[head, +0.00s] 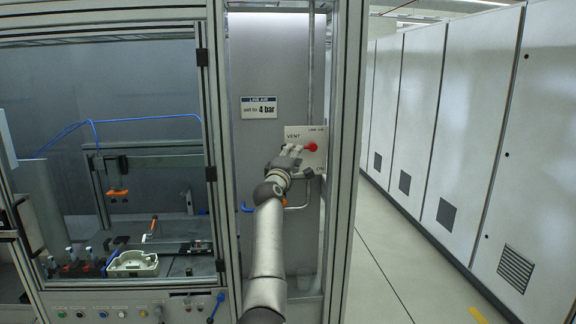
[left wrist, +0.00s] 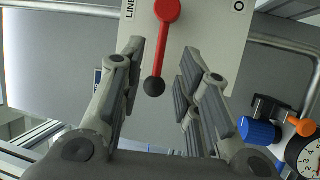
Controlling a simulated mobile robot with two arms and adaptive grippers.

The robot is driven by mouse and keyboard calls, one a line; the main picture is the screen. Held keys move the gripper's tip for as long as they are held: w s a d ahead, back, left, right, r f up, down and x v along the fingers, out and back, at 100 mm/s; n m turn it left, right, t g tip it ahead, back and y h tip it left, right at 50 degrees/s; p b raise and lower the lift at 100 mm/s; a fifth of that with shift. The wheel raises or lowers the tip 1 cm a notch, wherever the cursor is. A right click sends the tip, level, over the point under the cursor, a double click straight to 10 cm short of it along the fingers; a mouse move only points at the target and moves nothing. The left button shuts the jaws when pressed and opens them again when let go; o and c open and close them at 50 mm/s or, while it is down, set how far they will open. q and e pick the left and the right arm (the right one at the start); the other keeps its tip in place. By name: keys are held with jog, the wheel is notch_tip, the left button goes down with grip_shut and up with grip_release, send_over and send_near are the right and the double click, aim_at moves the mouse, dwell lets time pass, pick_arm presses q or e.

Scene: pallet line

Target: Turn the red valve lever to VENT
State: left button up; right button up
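The red valve lever (head: 311,147) is on a pale plate (head: 318,133) on the grey panel. VENT is printed at the plate's left, LINE AIR at its top, and a partly hidden ON at its lower right. The lever points left, just below VENT. In the left wrist view the red lever (left wrist: 162,45) ends in a black knob. My left gripper (head: 296,152) is at the plate. In its wrist view the left gripper (left wrist: 158,80) is open, its fingers on either side of the knob with visible gaps. My right gripper is not in view.
A frame post (head: 342,150) stands close right of the plate. A blue knob and a gauge (left wrist: 305,155) sit beside the gripper in the left wrist view. A LINE AIR sign (head: 259,107) hangs above left. A workstation with a pale tray (head: 133,264) is at left.

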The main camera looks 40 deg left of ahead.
pick_arm(q)
jog(key=shift+v, duration=2.7)
